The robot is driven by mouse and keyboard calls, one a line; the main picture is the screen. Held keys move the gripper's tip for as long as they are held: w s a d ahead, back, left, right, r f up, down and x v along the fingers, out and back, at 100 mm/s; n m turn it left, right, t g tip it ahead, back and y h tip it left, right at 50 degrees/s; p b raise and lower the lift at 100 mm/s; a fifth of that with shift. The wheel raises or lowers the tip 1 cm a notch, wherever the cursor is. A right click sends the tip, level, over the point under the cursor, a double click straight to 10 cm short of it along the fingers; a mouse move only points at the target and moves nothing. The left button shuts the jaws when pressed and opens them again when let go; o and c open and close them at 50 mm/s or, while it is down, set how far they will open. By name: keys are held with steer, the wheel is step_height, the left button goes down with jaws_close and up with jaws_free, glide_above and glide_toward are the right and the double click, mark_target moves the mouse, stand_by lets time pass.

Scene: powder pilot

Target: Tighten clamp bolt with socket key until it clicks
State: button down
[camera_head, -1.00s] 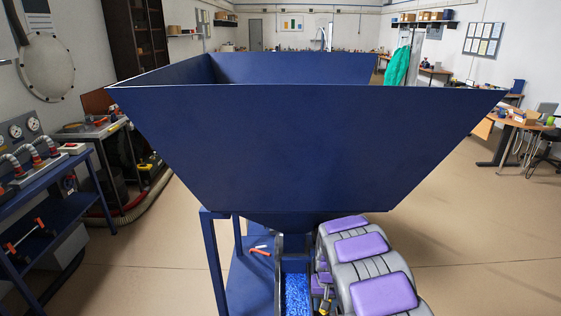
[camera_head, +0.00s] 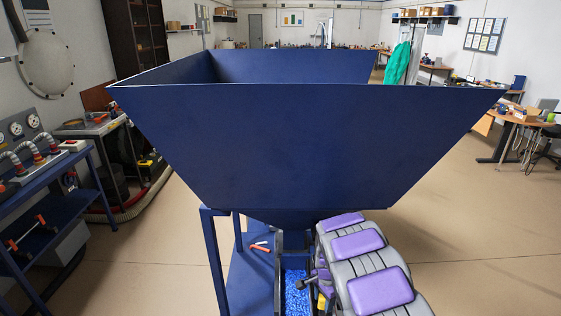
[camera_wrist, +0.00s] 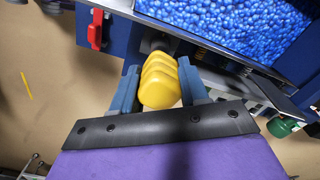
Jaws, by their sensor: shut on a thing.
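My gripper (camera_wrist: 160,94) is shut on a ribbed yellow handle (camera_wrist: 160,80), which sits between its two blue-grey fingers in the wrist view. The handle looks like the grip of the socket key. In the head view only a little yellow (camera_head: 322,301) shows beside my arm. A dark rod with a rounded end (camera_head: 301,284) points left from there over the blue pellets, and it may be the key's shaft. I cannot make out the clamp bolt, nor whether the key is seated on it.
A large blue hopper (camera_head: 300,150) fills the middle of the head view. Blue pellets (camera_wrist: 235,25) lie in a trough just beyond my gripper. A red handle (camera_wrist: 95,30) is at upper left and a green knob (camera_wrist: 284,126) at right. Open floor (camera_head: 480,235) lies to the right.

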steer(key=shift+m, duration=0.4)
steer(key=shift+c, duration=2.4)
jaws_free()
